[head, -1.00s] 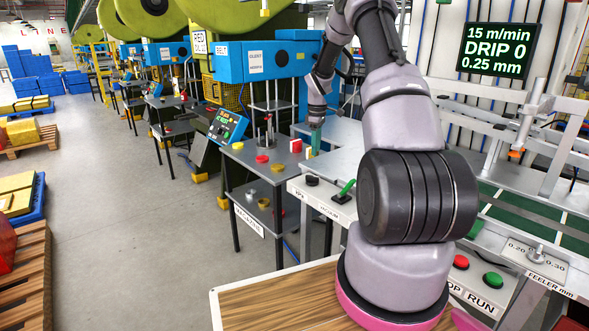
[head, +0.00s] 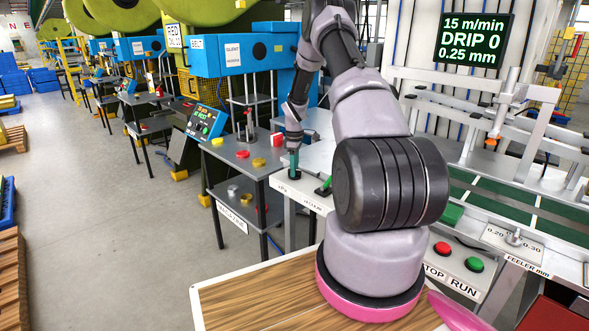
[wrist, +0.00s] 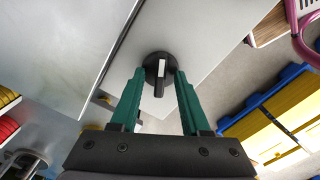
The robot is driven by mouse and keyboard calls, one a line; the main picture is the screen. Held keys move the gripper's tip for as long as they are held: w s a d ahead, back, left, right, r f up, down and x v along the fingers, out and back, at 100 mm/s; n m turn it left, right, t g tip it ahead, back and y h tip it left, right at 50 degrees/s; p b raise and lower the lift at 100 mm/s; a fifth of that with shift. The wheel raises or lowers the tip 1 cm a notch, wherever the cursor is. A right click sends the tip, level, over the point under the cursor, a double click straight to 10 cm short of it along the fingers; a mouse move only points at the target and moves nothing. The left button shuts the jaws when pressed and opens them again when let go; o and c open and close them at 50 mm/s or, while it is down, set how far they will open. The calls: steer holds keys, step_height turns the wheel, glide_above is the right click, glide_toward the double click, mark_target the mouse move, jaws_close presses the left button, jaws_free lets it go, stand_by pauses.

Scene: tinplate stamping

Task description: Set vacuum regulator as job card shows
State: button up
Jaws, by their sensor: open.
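A round black knob (wrist: 158,68) with a white pointer mark sits on the grey bench edge in the wrist view. Its label is too small to read, so I cannot tell for sure that it is the vacuum regulator. My gripper (wrist: 159,77) is open, with one green finger on each side of the knob. I cannot tell whether they touch it. In the head view my gripper (head: 294,164) points down at the bench's front left corner and mostly hides the knob. A screen (head: 474,38) reads 15 m/min, DRIP 0, 0.25 mm. I cannot make out a job card.
A dark side table (head: 222,153) with red and yellow round pieces is at left. Red and green buttons (head: 458,256) and a feeler dial (head: 514,240) are at right.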

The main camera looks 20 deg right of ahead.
jaws_close()
steer(key=shift+m, duration=0.4)
steer(key=m, duration=0.4)
steer(key=shift+m, duration=0.3)
steer(key=m, duration=0.4)
steer(key=shift+m, duration=0.3)
steer(key=m, duration=0.5)
steer(key=shift+m, duration=2.4)
